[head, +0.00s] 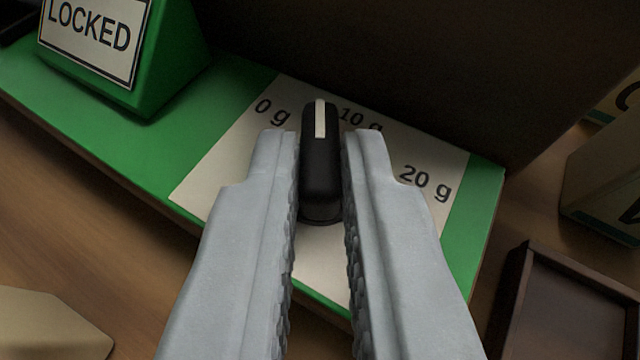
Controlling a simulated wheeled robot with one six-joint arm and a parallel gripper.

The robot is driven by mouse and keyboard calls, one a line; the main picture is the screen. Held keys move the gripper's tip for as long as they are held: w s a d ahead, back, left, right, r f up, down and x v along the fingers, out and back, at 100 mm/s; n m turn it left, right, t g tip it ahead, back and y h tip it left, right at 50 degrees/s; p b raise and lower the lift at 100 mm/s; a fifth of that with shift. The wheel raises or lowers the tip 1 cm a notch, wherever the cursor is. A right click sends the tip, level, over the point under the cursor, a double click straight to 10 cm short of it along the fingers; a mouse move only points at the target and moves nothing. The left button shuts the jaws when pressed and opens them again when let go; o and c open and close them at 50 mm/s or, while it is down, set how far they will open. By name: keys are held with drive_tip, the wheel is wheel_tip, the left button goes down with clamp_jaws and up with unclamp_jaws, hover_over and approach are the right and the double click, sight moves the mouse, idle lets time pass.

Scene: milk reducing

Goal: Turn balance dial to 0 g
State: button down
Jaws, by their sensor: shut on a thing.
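The balance dial (320,165) is a black knob with a white pointer stripe. It stands on a white label plate (225,165) printed with 0 g at left, 10 g at top and 20 g at right. The pointer aims between 0 g and 10 g, nearer to the 10 g print. My gripper (320,140) is shut on the dial, with one grey finger on each side of it. The fingers hide part of the plate and the lower sides of the dial.
The plate lies on a green base (130,135). A green block with a LOCKED sign (90,35) stands at upper left. A dark wall (420,60) rises behind the plate. A dark tray (520,270) is at lower right, with a box (605,180) above it. A beige object (45,325) is at lower left.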

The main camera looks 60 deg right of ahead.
idle(0.4)
drive_tip(key=c, duration=1.5)
unclamp_jaws()
drive_tip(key=v, duration=1.2)
